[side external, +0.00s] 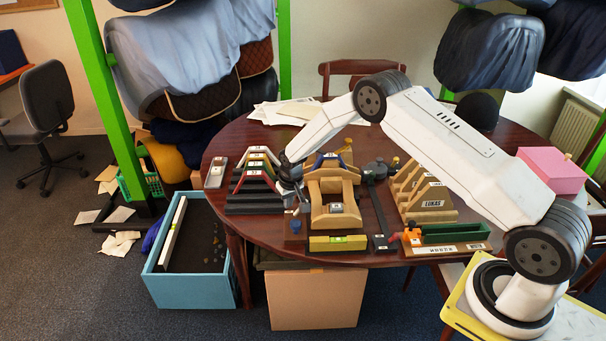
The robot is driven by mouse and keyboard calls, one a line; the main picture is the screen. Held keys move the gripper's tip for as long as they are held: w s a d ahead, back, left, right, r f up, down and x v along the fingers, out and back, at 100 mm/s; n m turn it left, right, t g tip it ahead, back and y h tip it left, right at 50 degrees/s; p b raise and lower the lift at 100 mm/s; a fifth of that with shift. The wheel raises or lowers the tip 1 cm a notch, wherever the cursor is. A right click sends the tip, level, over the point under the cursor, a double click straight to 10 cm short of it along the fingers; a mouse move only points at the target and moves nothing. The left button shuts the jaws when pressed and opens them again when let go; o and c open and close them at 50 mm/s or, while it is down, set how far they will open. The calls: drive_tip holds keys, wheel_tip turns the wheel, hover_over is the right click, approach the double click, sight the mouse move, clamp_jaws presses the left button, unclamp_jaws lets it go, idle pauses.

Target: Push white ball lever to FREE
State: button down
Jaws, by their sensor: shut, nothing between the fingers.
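My gripper (294,196) is shut and empty. It points down at the left side of a wooden saddle stand (347,217) on the round table. A small pale spot shows beside the fingertips, but I cannot tell whether it is the white ball of the lever or part of the gripper. The lever's arm and any FREE mark are too small or hidden behind my gripper. I cannot tell whether the gripper touches the lever.
Stepped dark blocks with coloured arches (255,180) stand left of the gripper. A black bar tool (378,212) and wooden racks (428,196) stand to the right. A yellow spirit level (338,243) lies in front. A blue bin (190,289) is on the floor.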

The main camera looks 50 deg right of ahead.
drive_tip(key=shift+w+a+r, duration=0.1)
drive_tip(key=shift+w+a, duration=0.15)
drive_tip(key=shift+w, duration=0.05)
drive_tip(key=shift+w+a, duration=0.25)
drive_tip(key=shift+w, duration=0.05)
drive_tip(key=shift+r, duration=0.1)
wheel_tip(320, 180, up, 7)
idle(1.3)
idle(0.3)
